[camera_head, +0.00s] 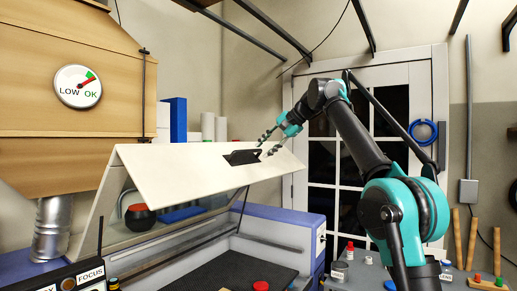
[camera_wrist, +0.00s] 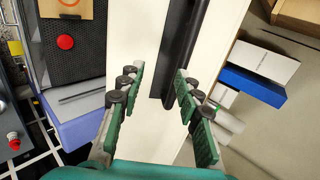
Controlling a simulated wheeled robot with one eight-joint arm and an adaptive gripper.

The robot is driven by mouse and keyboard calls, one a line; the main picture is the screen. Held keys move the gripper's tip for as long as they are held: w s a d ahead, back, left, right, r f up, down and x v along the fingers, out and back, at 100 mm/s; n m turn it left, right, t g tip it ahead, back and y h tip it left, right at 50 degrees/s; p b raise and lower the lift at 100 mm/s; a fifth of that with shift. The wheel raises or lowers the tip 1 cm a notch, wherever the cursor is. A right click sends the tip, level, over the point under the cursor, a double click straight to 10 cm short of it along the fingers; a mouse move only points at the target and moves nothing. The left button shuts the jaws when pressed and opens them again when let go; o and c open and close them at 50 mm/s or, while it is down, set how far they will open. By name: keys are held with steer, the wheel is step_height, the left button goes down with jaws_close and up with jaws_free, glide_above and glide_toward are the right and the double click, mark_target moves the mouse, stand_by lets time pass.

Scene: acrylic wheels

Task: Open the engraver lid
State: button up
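The engraver lid (camera_head: 180,168) is a cream panel, tilted up above the blue-sided engraver body (camera_head: 270,225), with a clear gap beneath its front. The lid's dark handle (camera_head: 243,157) is on its upper face; it also shows as a black bar in the wrist view (camera_wrist: 181,45). My gripper (camera_head: 264,146) is at the right end of the handle. In the wrist view my gripper (camera_wrist: 156,84) is open, with green fingers spread on either side of the handle's near end. The fingers do not look closed on it; exact contact cannot be told.
A black bed with a red round object (camera_head: 261,286) lies inside the engraver. A wooden cabinet with a LOW/OK gauge (camera_head: 78,87) and a metal duct (camera_head: 52,228) stand at left. Small bottles (camera_head: 340,270) stand on the right-hand bench. White rolls and blue boxes are behind the lid.

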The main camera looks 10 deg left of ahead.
steer(key=s+d, duration=0.2)
steer(key=d, duration=0.4)
steer(key=shift+s+d, duration=0.2)
steer(key=shift+d, duration=0.1)
steer(key=s+d+f+n+h, duration=0.1)
steer(key=s+d+f+h, duration=0.1)
steer(key=d+f, duration=0.65)
steer(key=s+d+f+t+h, duration=0.1)
steer(key=s+d+f, duration=0.15)
steer(key=f, duration=1.15)
steer(key=s+d+f+n+h, duration=0.1)
steer(key=s+d+f+h, duration=0.1)
steer(key=d+f, duration=0.7)
steer(key=s+d+f+h, duration=0.1)
steer(key=s+d+f, duration=0.3)
steer(key=s+f, duration=0.4)
steer(key=s+d+f+n+h, duration=0.1)
steer(key=s+d+f+h, duration=0.1)
steer(key=s+f, duration=0.7)
steer(key=s+d+f+n+h, duration=0.1)
steer(key=s+d+f, duration=0.4)
steer(key=s+f, duration=0.3)
step_height(320, 180, down, 4)
steer(key=shift+s+d, duration=0.15)
steer(key=shift+d, duration=0.15)
